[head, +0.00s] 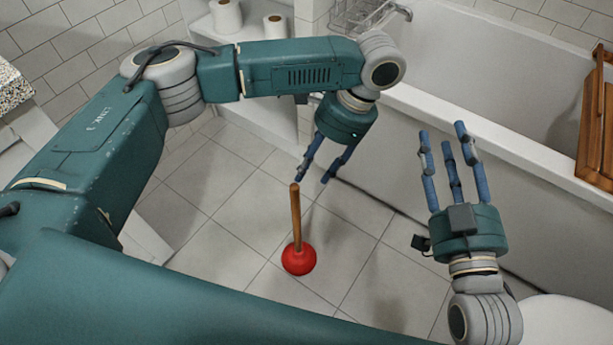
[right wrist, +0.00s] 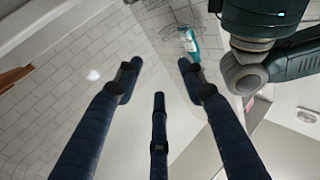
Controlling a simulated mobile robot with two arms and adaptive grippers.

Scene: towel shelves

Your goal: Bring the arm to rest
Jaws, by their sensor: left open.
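My left arm reaches in from the left in the head view and bends down at the wrist. My left gripper (head: 313,180) is open and empty, with its blue fingers pointing down just above and beside the top of a plunger handle. I cannot tell whether a fingertip touches the handle. The red plunger (head: 299,259) stands upright on the tiled floor with its wooden handle up. My right gripper (head: 447,132) is open and empty, its fingers pointing up in the picture, beside the bathtub. Its three spread fingers (right wrist: 158,95) also show in the right wrist view.
The white bathtub (head: 480,120) fills the right back, with a wooden rack (head: 596,125) on its rim and a wire basket (head: 358,14) behind. Toilet rolls (head: 226,16) stand on a shelf. A bottle (right wrist: 189,42) shows in the right wrist view. Floor around the plunger is clear.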

